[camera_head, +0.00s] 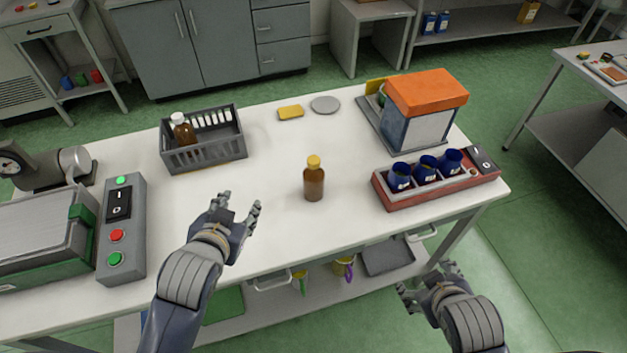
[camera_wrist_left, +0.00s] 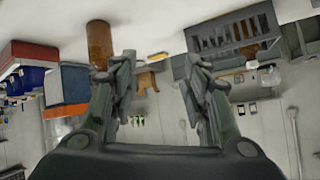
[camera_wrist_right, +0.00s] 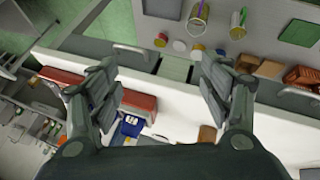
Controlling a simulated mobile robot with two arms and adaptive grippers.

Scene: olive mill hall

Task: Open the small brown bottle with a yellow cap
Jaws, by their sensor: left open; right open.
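The small brown bottle with a yellow cap (camera_head: 314,180) stands upright on the white table (camera_head: 270,230), near the middle. Its cap is on. The brown bottle also shows at the top of the left wrist view (camera_wrist_left: 99,42), partly behind a finger. My left gripper (camera_head: 238,210) is open and empty, to the left of the bottle and apart from it. My right gripper (camera_head: 428,284) is open and empty, beyond the table's front edge and to the right of the bottle.
A grey crate (camera_head: 205,158) with a brown white-capped bottle (camera_head: 184,130) stands behind left. A red tray (camera_head: 430,196) of blue jars and an orange-topped machine (camera_head: 427,95) stand right. A grey switch box (camera_head: 122,225) is left. A yellow block (camera_head: 291,112) and grey disc (camera_head: 325,104) lie behind. Space around the capped bottle is clear.

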